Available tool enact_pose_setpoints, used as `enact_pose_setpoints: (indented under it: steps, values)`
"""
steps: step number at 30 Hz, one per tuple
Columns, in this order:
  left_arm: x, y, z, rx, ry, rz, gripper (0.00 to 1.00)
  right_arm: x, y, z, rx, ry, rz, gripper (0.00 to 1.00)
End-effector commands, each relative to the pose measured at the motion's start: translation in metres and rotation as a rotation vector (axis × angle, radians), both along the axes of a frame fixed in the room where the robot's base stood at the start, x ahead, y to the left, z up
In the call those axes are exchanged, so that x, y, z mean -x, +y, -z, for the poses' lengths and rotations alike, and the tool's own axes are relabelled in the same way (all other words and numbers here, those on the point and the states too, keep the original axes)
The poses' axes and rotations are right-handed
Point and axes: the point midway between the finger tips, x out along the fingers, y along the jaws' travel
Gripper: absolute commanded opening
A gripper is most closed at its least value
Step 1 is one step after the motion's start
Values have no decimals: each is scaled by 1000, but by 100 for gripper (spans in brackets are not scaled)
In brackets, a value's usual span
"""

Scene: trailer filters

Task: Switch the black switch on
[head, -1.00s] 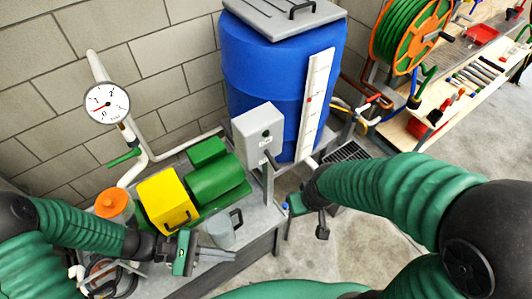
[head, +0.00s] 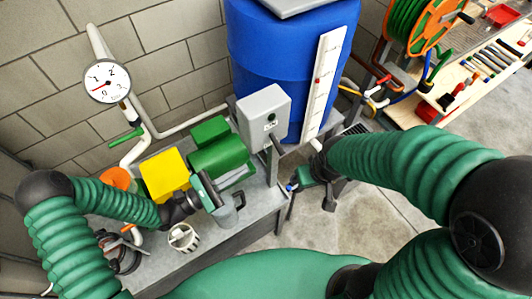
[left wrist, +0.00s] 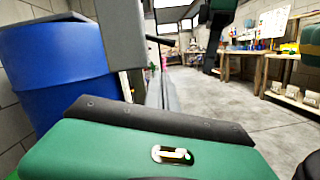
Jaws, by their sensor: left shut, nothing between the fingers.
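The grey switch box (head: 263,113) stands on a post at the bench edge, in front of the blue barrel. My left gripper (head: 236,178) is shut and empty, just below and left of the box, over the bench beside the green motor. In the left wrist view the grey box (left wrist: 121,35) hangs at the upper left, close ahead; its front control is not clear there. My right gripper (head: 312,188) hangs right of the post, its fingers unclear.
The blue barrel (head: 285,65) stands behind the box. The green motor (head: 215,148), yellow cover (head: 165,174) and a white cup (head: 183,237) are on the grey bench. A pressure gauge (head: 107,82) is on the wall pipe. Open floor lies to the right.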

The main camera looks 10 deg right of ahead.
Motion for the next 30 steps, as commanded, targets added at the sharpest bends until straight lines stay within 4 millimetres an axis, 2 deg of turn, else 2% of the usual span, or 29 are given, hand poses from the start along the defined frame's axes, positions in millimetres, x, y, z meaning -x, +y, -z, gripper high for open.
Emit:
enact_pose_setpoints:
  steps: [7, 12, 17, 30]
  values:
    - [-14, -53, -11, 0, -2, 4, 0, 0, 0, -6, 0, 0, 0, 0]
    - [-13, -71, -34, 0, -1, 2, 0, 0, 0, -14, 0, 0, 0, 0]
    - [-12, -79, -42, -1, -1, 1, 0, 0, 0, -16, 0, 0, 0, 0]
    - [-12, -79, -43, 2, 7, 0, 0, 0, 0, -17, 0, 0, 0, 0]
